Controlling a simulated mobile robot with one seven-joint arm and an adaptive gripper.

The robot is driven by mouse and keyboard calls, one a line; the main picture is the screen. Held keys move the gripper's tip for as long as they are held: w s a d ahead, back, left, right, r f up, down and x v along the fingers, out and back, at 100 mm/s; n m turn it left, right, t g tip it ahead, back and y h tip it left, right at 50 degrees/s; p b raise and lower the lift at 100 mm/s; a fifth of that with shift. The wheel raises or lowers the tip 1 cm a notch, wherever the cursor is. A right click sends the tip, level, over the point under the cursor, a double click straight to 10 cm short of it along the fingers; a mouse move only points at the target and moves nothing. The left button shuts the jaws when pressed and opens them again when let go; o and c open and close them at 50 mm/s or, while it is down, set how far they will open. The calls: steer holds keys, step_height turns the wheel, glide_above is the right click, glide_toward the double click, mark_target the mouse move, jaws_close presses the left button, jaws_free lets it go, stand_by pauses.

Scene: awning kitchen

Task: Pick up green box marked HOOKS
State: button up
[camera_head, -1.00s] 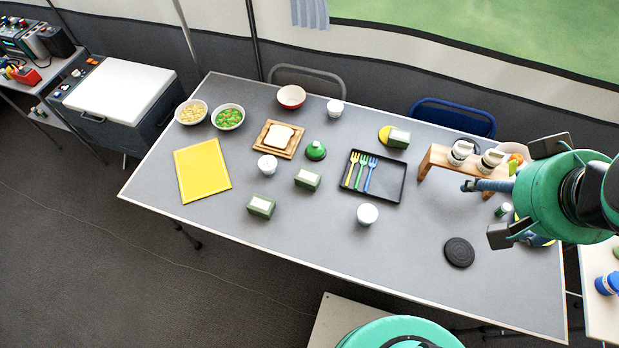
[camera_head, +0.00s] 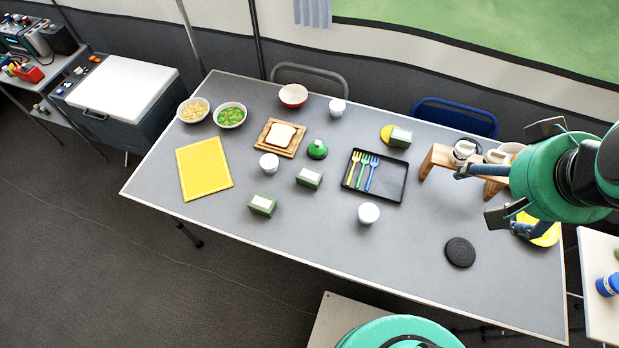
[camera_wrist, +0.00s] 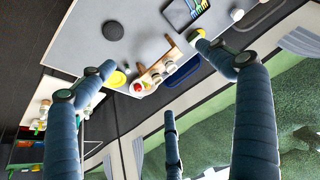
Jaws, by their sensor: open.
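The lettering is too small to read, so I cannot tell which is marked HOOKS. My gripper (camera_head: 478,193) is open and empty above the table's right end, well right of all three boxes. Its blue-grey fingers (camera_wrist: 170,125) show spread in the wrist view.
A black tray (camera_head: 399,193) with forks, a white cup (camera_head: 368,213) and a black disc (camera_head: 459,252) lie between the boxes and my gripper. A wooden stand (camera_head: 431,160) with cups is close to my gripper. The table's front middle is clear.

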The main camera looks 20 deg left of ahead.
steer(key=w+a+f+g, duration=0.2)
steer(key=w+a+f, duration=0.2)
steer(key=w+a, duration=0.65)
steer(key=m+g, duration=0.1)
steer(key=g, duration=0.2)
glide_above(310, 174)
step_height(310, 174, down, 36)
steer(key=shift+a+r+p, duration=0.15)
steer(key=shift+r+p, duration=0.05)
steer(key=shift+p, duration=0.25)
steer(key=shift+f+b, duration=0.7)
steer(key=shift+f, duration=3.6)
